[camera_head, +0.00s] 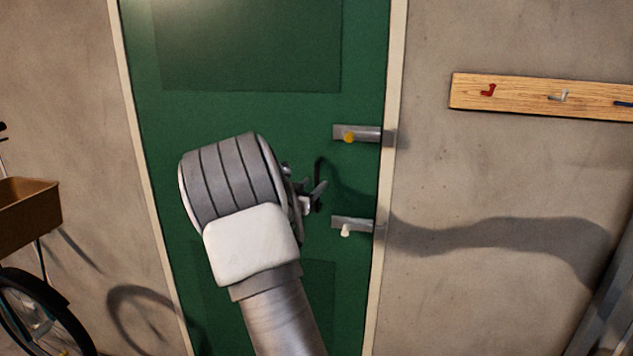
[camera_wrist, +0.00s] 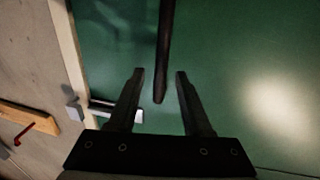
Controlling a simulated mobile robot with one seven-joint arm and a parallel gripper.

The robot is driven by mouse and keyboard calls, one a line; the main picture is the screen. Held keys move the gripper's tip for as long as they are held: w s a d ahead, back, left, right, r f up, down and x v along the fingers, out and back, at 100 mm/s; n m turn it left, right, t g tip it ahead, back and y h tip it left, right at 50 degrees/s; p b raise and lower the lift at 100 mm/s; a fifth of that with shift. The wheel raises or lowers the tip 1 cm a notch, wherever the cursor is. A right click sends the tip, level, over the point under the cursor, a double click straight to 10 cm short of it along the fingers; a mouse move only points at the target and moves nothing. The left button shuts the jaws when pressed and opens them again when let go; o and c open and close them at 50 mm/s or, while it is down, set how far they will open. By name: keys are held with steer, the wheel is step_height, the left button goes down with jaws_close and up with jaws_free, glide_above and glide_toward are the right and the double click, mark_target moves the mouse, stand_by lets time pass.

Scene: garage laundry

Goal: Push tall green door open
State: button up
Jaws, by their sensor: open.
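The tall green door (camera_head: 240,110) stands in its pale frame and looks closed; it also fills much of the wrist view (camera_wrist: 240,60). A dark handle (camera_head: 319,166) shows beside my gripper (camera_head: 314,195). In the wrist view, my gripper (camera_wrist: 160,76) is open, with a dark bar (camera_wrist: 166,40), seemingly the handle, between its fingers. I see no clear contact with either finger. Near the door's right edge are an upper latch (camera_head: 365,134) with a yellow knob and a lower latch (camera_head: 360,224) with a white knob. My arm hides the door's lower middle.
A wooden hook rail (camera_head: 540,97) is on the wall right of the door. A bicycle (camera_head: 35,315) with a brown box (camera_head: 25,215) stands at the left. Bare wall (camera_head: 480,180) lies right of the frame.

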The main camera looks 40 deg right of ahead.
steer(key=shift+x, duration=1.35)
steer(key=shift+c, duration=0.3)
jaws_close()
